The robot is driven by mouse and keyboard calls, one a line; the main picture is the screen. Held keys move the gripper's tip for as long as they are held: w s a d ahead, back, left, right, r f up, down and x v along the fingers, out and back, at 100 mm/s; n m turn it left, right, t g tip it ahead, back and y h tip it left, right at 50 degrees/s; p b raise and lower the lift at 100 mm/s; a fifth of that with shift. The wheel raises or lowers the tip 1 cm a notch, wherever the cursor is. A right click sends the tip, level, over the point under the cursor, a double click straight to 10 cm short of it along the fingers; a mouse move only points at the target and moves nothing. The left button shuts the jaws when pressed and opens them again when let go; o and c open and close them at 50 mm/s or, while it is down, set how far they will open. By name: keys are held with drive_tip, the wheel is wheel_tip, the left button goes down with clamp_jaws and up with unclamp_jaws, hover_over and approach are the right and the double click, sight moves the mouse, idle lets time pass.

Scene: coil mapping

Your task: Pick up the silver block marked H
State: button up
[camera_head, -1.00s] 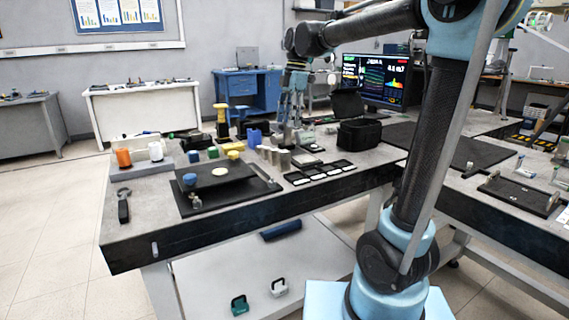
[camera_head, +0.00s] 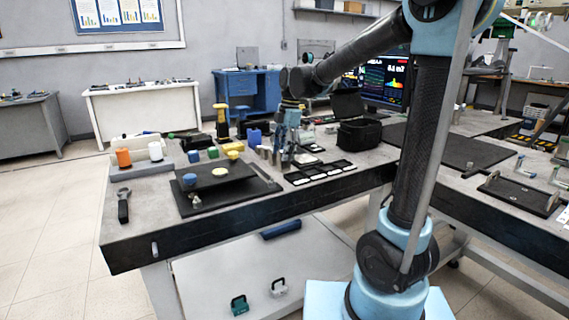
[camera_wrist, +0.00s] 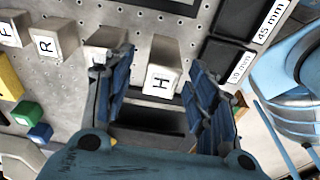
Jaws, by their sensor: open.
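The silver block marked H (camera_wrist: 162,72) stands on the grey perforated bench top in the wrist view, its label facing the camera. My gripper (camera_wrist: 152,82) is open, with its two blue fingers on either side of the block's lower end in the picture; I cannot tell whether they touch it. In the head view, my gripper (camera_head: 283,160) points down over the bench at the row of silver blocks and hides part of that row.
A second silver block (camera_wrist: 105,45) stands close to the left finger, partly hidden. Blocks marked R (camera_wrist: 48,45) and F (camera_wrist: 10,32) are farther left. A black tray (camera_head: 320,172) with size labels lies to the right. A black bag (camera_head: 360,135) stands behind it.

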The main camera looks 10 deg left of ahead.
drive_tip(key=shift+f, duration=0.45)
clamp_jaws()
